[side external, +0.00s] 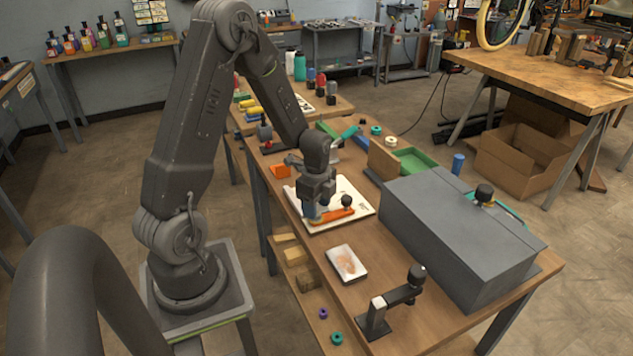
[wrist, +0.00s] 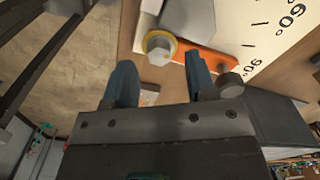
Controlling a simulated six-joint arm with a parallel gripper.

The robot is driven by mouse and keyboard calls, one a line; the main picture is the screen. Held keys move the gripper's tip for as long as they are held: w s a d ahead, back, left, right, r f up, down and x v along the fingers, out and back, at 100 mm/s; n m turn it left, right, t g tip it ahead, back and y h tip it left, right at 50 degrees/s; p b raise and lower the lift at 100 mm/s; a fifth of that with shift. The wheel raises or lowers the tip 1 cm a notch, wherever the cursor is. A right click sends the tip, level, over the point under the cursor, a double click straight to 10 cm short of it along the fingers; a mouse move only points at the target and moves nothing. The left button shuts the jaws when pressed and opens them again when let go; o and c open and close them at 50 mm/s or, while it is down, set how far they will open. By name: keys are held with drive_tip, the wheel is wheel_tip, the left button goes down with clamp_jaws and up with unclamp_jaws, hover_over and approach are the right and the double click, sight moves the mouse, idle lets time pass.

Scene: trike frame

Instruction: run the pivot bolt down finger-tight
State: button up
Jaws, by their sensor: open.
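The pivot bolt (wrist: 158,48) shows a pale hex head with a yellow ring around it in the wrist view. It sits at one end of an orange bar (wrist: 205,58), which also shows in the side view (side external: 330,216). A dark knob (wrist: 230,86) is at the bar's other end; the side view shows it too (side external: 347,201). My gripper (wrist: 158,62) is open, its two blue fingers apart, with the bolt head in line with the gap near the fingertips. In the side view my gripper (side external: 312,212) is low over the bar and hides the bolt.
The bar lies on a white board (side external: 358,196) with angle marks. A large grey box (side external: 450,230) stands to the right. A white card-like tray (side external: 346,263) and a black bracket with a knob (side external: 395,297) are nearer the front. Bare wood lies between them.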

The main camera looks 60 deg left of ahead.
wheel_tip(320, 180, up, 12)
idle(0.4)
drive_tip(key=shift+r, duration=0.1)
drive_tip(key=s+d+r+n+t, duration=0.2)
drive_tip(key=s+d+r+n, duration=0.4)
drive_tip(key=d, duration=0.3)
drive_tip(key=s+d+r+n+t, duration=0.3)
drive_tip(key=s+d+r+n, duration=0.2)
drive_tip(key=d, duration=0.5)
drive_tip(key=shift+s+d+r+n+t, duration=0.2)
drive_tip(key=shift+s+r+n+t, duration=0.15)
drive_tip(key=shift+r+n, duration=0.2)
